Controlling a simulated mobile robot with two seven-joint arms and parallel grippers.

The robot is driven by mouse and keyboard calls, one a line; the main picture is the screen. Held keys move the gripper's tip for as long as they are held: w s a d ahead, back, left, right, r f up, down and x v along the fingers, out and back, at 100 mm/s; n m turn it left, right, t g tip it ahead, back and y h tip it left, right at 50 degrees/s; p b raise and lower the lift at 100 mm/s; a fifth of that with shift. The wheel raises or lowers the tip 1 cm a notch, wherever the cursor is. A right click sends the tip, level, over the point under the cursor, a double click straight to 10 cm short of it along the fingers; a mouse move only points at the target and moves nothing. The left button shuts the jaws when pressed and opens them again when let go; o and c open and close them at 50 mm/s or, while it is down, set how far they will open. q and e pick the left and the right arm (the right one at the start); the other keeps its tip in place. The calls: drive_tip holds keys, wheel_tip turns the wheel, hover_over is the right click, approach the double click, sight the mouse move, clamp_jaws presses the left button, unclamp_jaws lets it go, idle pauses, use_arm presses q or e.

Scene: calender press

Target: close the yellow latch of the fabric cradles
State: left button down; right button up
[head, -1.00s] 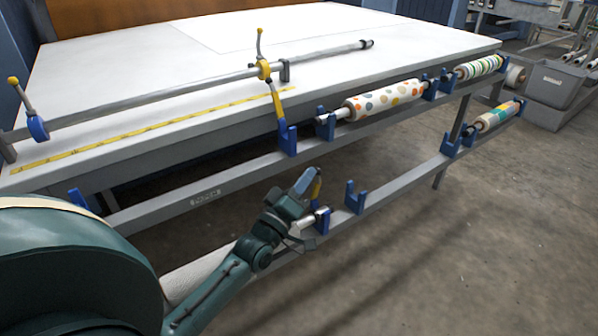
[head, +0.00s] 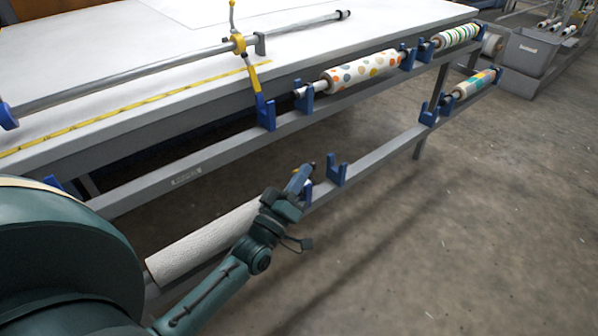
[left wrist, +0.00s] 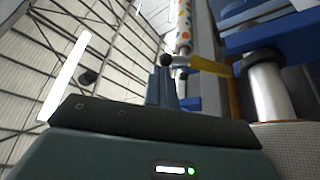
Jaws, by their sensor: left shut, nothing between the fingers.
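My left gripper (head: 303,172) is shut and empty, low over the lower rail by the blue cradle (head: 308,190) at the end of a white fabric roll (head: 205,243). In the left wrist view the gripper's fingers (left wrist: 165,80) are beside a yellow latch (left wrist: 210,65), with a blue cradle part (left wrist: 265,39) and silver shaft (left wrist: 268,90) to the right. I cannot tell whether the fingers touch the latch. In the head view this latch is mostly hidden behind the gripper. My right gripper is out of view.
A white table (head: 100,70) with a yellow tape and a long metal bar (head: 150,75) lies behind the rails. An empty blue cradle (head: 337,171) is right of my gripper. A dotted roll (head: 363,72) lies on the upper rail.

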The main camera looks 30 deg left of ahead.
use_arm(q)
drive_tip(key=shift+w+f, duration=0.1)
drive_tip(key=shift+f, duration=0.15)
drive_tip(key=shift+r, duration=0.1)
drive_tip(key=d+v, duration=0.1)
drive_tip(key=v, duration=1.1)
drive_tip(key=w+a+r+m+g+h+p, duration=0.2)
drive_tip(key=a+r+m+g+h+p, duration=0.1)
drive_tip(key=r+m+g+p, duration=0.95)
drive_tip(key=w+d+f+t, duration=0.2)
drive_tip(key=w+f, duration=0.2)
drive_tip(key=w, duration=0.6)
drive_tip(key=shift+d+f+m+t, duration=0.35)
drive_tip(key=shift+m, duration=0.1)
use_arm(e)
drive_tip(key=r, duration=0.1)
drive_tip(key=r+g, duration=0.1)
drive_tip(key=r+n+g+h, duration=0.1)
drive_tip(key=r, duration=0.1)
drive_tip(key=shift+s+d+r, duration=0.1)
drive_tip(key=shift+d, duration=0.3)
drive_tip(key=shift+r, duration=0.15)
